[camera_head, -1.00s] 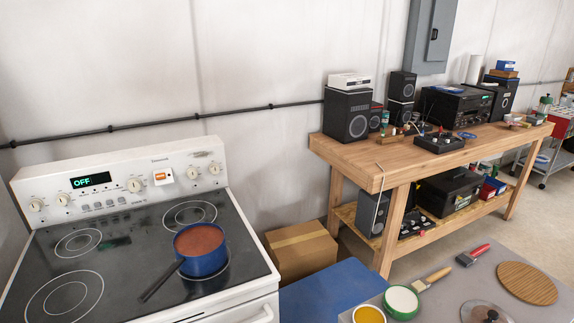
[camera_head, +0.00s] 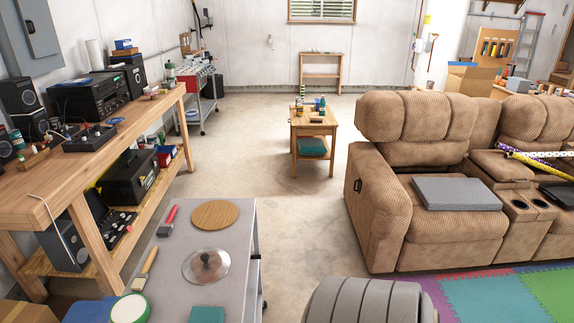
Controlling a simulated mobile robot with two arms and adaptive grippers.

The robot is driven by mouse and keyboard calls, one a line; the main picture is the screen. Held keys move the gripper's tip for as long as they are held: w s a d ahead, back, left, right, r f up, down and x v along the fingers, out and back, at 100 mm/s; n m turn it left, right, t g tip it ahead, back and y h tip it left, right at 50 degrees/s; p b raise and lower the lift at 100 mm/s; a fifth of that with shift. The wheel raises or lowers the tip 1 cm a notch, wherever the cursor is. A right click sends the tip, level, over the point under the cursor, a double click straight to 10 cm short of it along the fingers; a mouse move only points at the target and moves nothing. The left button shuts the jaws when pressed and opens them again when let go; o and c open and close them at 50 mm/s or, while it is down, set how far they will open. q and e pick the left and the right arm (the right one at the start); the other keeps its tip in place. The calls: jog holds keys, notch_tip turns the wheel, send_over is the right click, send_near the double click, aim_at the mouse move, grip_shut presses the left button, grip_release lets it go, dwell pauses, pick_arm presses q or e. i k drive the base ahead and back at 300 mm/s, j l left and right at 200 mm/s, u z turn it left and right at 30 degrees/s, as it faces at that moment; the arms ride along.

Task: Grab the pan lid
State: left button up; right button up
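The pan lid (camera_head: 206,266) is a round, clear glass lid with a dark knob on top. It lies on the grey top of a cart or table (camera_head: 232,222) at the lower left of the head view. A round wooden board (camera_head: 215,214) lies just behind it, and a teal item (camera_head: 207,314) is in front of it at the picture's bottom edge. Neither of my grippers shows in this view.
A red-handled tool (camera_head: 168,219), a brush (camera_head: 146,268) and a white-topped round tub (camera_head: 130,309) lie left of the lid. A wooden workbench (camera_head: 62,160) stands at left, a brown recliner sofa (camera_head: 390,215) at right. Open concrete floor (camera_head: 290,225) lies between.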

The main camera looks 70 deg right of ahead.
aim_at(209, 264)
jog(key=z, duration=1.5)
jog(key=i+l+u, duration=0.15)
jog(key=l, duration=0.15)
